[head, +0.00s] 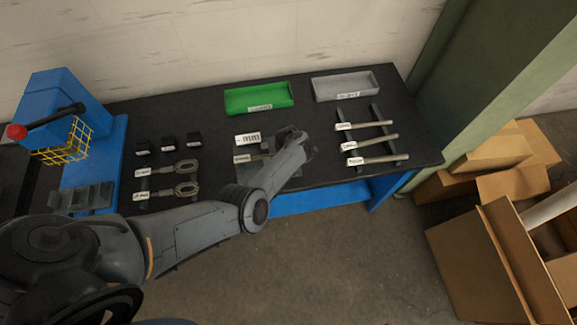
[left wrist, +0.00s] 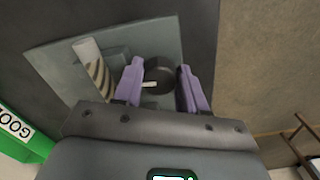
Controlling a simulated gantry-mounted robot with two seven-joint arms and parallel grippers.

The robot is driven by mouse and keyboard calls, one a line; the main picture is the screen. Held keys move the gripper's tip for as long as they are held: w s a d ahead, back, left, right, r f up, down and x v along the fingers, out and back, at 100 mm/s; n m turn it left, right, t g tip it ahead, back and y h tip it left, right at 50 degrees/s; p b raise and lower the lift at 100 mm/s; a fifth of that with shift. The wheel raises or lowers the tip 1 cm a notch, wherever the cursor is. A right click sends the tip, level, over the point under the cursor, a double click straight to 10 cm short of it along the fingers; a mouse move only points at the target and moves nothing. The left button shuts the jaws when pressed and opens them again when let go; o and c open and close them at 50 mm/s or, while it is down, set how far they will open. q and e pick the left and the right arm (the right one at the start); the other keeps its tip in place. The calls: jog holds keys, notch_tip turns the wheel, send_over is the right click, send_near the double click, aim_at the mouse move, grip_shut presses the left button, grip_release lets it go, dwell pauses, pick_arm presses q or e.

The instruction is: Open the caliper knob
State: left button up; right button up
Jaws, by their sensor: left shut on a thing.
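The caliper knob (left wrist: 158,78) is a dark round knob with a short white mark, seen in the left wrist view. It sits on a grey plate (left wrist: 58,62), beside a pale cylinder with a spiral band (left wrist: 95,65). My left gripper (left wrist: 160,67) has its two purple fingers on opposite sides of the knob and is shut on it. In the head view my left arm reaches over the grey plate (head: 252,178), and its wrist hides the knob and the fingers. My right gripper is in neither view.
A green tray (head: 258,99) and a grey tray (head: 345,86) stand at the back. Several labelled rods (head: 372,141) lie on a rack at the right. Forked parts (head: 178,169) and small black blocks (head: 168,142) lie at left, beside a blue press (head: 62,95).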

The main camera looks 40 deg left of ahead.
pick_arm(q)
jog(key=shift+n, duration=0.6)
jog(key=o, duration=0.9)
jog(key=shift+c, duration=0.2)
jog(key=shift+o, duration=1)
jog(key=shift+s+f, duration=0.1)
